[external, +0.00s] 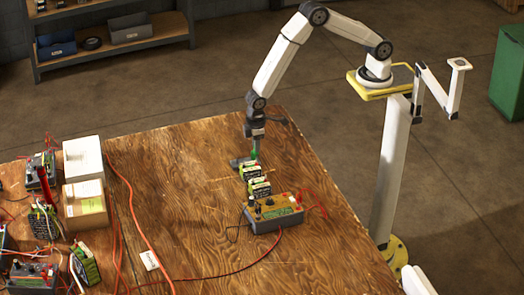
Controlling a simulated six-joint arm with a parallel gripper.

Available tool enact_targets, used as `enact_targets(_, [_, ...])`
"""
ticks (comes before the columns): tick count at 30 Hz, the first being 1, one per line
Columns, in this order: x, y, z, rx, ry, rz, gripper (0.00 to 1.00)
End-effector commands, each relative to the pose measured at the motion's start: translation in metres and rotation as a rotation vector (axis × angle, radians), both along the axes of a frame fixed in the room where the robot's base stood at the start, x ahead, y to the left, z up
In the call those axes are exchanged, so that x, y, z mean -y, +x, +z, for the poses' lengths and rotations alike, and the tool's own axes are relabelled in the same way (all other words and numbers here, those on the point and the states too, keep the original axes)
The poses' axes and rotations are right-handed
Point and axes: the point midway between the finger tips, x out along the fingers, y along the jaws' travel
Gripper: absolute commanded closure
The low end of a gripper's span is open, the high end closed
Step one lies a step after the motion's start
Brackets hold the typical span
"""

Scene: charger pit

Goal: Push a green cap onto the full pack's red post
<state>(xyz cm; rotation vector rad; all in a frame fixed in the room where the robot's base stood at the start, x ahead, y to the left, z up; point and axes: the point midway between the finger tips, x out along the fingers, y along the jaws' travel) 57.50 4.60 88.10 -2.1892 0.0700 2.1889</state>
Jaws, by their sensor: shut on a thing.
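My gripper (255,139) points down over the wooden table near its far edge. It is shut on a small green cap (254,152), which hangs below the fingers. Two dark packs with green and pale labels stand just in front of it: one nearer the gripper (250,172) and one nearer the charger (260,188). The cap looks slightly above and behind the nearer pack; whether it touches anything is too small to tell. I cannot make out a red post or tell which pack is full.
A dark flat tray (238,162) lies beside the gripper. A charger box (272,214) with red and black leads stands in front of the packs. The table's middle is mostly clear, crossed by an orange cable (133,205).

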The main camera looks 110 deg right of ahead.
Motion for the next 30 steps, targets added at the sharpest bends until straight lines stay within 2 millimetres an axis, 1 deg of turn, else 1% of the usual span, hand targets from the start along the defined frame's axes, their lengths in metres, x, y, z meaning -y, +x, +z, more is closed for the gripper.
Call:
enact_targets(18, [0.000, 0.000, -0.026, 0.000, 0.000, -0.001, 1.00])
enact_targets(30, [0.000, 0.000, -0.033, 0.000, 0.000, -0.001, 1.00])
